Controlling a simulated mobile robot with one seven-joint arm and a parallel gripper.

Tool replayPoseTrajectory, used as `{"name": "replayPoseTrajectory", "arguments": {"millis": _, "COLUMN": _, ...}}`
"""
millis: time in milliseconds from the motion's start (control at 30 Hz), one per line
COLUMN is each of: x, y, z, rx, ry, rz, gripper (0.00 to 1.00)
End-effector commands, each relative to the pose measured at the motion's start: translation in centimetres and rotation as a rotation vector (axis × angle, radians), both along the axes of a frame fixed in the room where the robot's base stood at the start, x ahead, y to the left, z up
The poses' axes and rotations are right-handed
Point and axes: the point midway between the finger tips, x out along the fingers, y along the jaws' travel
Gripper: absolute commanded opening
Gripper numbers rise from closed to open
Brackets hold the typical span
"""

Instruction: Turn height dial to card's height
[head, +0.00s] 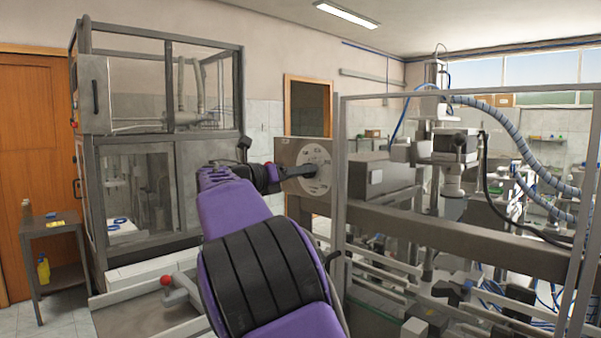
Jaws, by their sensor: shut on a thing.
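The round pale dial plate (318,158) is on the face of a grey-brown box (290,152) in the middle of the view. My gripper (308,171) reaches in from the left, level with the dial plate, and is shut at its centre. It appears to hold the dial's knob, which the fingers mostly hide. The markings on the plate are too small to read. I cannot make out a height card; a small yellow item (56,223) on the side table at the left is too small to identify.
A glazed metal cabinet (158,150) stands at the left behind my arm. A metal-framed machine (450,225) with hoses fills the right. A red-knobbed lever (167,281) rises beside my arm. The side table (52,234) stands by the orange door.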

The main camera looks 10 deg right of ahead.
Motion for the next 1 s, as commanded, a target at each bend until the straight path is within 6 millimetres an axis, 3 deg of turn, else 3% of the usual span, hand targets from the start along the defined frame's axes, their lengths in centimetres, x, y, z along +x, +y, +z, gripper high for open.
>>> {"name": "replayPoseTrajectory", "arguments": {"millis": 400, "x": 0.01, "y": -0.01, "z": 0.09, "rx": -0.004, "ry": 0.004, "rz": 0.000, "gripper": 0.00}}
{"name": "replayPoseTrajectory", "arguments": {"millis": 433, "x": 0.01, "y": -0.01, "z": 0.09, "rx": -0.004, "ry": 0.004, "rz": 0.000, "gripper": 0.51}}
{"name": "replayPoseTrajectory", "arguments": {"millis": 567, "x": 0.00, "y": 0.00, "z": 0.09, "rx": -0.004, "ry": 0.004, "rz": 0.000, "gripper": 0.74}}
{"name": "replayPoseTrajectory", "arguments": {"millis": 1000, "x": -0.49, "y": 0.91, "z": 0.02, "rx": -0.003, "ry": 0.004, "rz": 0.003, "gripper": 0.77}}
